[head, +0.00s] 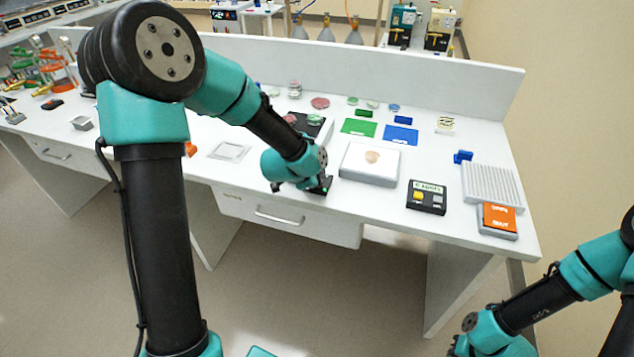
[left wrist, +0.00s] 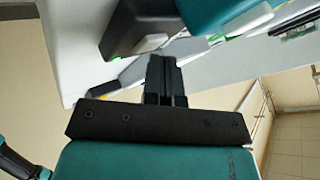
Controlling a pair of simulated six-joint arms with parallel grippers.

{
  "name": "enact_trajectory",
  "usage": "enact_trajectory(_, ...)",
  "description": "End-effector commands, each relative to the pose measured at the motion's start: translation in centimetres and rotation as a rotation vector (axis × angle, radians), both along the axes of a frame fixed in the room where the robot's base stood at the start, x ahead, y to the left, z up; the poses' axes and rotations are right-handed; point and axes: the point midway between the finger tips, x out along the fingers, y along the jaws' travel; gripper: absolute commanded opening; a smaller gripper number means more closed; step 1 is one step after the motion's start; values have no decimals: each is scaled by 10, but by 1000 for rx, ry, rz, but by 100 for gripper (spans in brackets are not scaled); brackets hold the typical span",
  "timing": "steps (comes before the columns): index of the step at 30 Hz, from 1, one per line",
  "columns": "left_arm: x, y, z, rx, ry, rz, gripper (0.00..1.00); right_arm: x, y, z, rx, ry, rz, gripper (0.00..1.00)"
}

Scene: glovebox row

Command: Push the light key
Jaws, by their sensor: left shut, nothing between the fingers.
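A black key box (head: 427,197) with a pale label and small yellowish keys stands at the right front of the white bench; its lettering is too small to read surely. My left gripper (head: 324,187) is low at the bench's front edge, left of the key box and apart from it. In the left wrist view, its fingers (left wrist: 162,80) are shut with nothing between them. Beyond them is a dark block (left wrist: 140,28) with a pale patch; I cannot tell what it is. My right arm comes in at the lower right; its fingertips are not visible.
A white box (head: 369,165) with a tan disc lies between my left gripper and the key box. A ribbed white rack (head: 491,185) and an orange-topped pad (head: 499,219) are right of the key box. Green (head: 359,128) and blue mats (head: 400,135) lie behind.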

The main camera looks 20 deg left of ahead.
Motion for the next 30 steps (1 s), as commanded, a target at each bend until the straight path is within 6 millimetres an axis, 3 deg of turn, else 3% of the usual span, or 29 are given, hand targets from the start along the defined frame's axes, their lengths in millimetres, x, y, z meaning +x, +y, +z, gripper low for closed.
enact_trajectory(30,0,0,17,0,0,0,0,0,0,0,0,0,0,0)
